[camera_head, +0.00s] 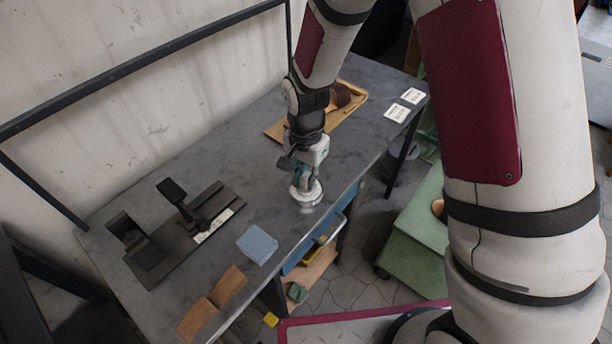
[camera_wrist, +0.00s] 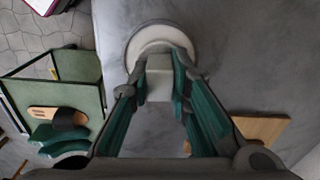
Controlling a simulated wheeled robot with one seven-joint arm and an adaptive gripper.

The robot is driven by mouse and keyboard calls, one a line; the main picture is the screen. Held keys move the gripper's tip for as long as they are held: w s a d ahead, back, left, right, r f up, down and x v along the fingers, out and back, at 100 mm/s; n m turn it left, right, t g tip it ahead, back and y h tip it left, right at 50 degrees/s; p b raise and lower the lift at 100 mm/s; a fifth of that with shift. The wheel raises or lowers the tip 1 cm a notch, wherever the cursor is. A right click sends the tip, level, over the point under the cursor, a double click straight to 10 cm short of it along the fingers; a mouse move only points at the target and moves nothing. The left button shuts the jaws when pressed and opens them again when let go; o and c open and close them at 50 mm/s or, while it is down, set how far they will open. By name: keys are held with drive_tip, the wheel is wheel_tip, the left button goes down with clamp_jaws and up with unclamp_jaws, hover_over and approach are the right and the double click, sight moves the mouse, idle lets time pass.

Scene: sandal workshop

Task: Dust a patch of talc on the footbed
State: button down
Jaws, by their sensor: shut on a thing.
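My gripper (camera_head: 304,180) is over the front part of the grey workbench. Its green-padded fingers (camera_wrist: 160,85) are shut on the pale block-like handle of a white round-based tool (camera_head: 306,196). The tool's disc-shaped base (camera_wrist: 133,42) shows beyond the fingertips in the wrist view. I cannot tell whether the base touches the bench or hangs just above it. A sandal (camera_wrist: 42,114) with a tan footbed and a dark strap sits on a green cart in the wrist view; in the head view it is mostly hidden by my arm. No talc patch can be made out.
On the workbench (camera_head: 150,195), a black fixture (camera_head: 158,258) stands left. A blue block (camera_head: 257,245) and two brown pieces (camera_head: 228,287) lie near the front. A wooden board (camera_head: 275,131) with a brown item lies behind my gripper. White cards (camera_head: 397,113) lie right. The green cart (camera_head: 415,222) stands beside the bench.

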sight(306, 176)
idle(0.4)
drive_tip(key=shift+r+p, duration=2.2)
drive_tip(key=shift+r, duration=1.3)
